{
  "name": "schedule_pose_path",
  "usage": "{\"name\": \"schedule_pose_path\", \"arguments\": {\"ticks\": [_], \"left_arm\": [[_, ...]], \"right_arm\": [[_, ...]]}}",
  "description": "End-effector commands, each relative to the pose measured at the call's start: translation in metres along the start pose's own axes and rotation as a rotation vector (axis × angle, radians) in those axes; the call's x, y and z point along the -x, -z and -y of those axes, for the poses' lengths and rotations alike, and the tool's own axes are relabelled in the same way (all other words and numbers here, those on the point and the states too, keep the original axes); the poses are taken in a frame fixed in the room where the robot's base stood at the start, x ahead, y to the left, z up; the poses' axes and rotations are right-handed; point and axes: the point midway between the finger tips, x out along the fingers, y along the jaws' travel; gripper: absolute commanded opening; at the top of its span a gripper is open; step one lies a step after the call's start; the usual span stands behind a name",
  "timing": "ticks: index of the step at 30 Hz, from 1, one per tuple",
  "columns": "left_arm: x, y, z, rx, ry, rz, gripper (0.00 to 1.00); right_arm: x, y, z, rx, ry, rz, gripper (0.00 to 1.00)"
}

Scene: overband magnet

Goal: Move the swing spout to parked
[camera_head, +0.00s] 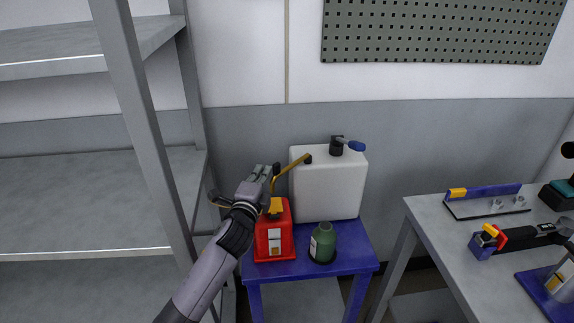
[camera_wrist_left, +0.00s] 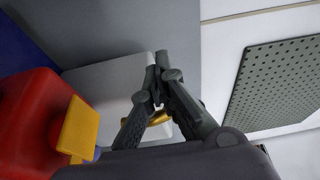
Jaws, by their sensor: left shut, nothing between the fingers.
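The swing spout (camera_head: 290,168) is a brass-coloured tube on a dark pivot at the upper left of the white container (camera_head: 330,188). It points left and down, its end over the red can (camera_head: 274,236). My left gripper (camera_head: 270,168) is shut and empty beside the spout's outer end, above the red can; I cannot tell whether they touch. In the left wrist view, the closed fingers (camera_wrist_left: 160,62) cover part of the white container (camera_wrist_left: 100,88), and a piece of the spout (camera_wrist_left: 160,117) shows behind them. My right gripper is not in view.
The blue table (camera_head: 312,267) also holds a green bottle (camera_head: 322,242). The white container has a black cap with a blue lever (camera_head: 354,145). A metal shelf rack (camera_head: 150,130) stands close on the left. A grey workbench (camera_head: 440,225) with tools is at right.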

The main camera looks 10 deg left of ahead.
Motion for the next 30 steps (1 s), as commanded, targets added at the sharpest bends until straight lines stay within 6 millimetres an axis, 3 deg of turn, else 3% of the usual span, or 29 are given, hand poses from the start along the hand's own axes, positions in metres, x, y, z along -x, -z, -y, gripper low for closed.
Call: {"name": "schedule_pose_path", "arguments": {"ticks": [14,30], "left_arm": [[0.0,0.002,0.0,0.0,0.0,0.0,0.0],[0.003,0.023,-0.001,0.001,0.0,-0.001,0.0]], "right_arm": [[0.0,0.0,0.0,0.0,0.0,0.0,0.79],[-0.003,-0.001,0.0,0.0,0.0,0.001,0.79]]}}
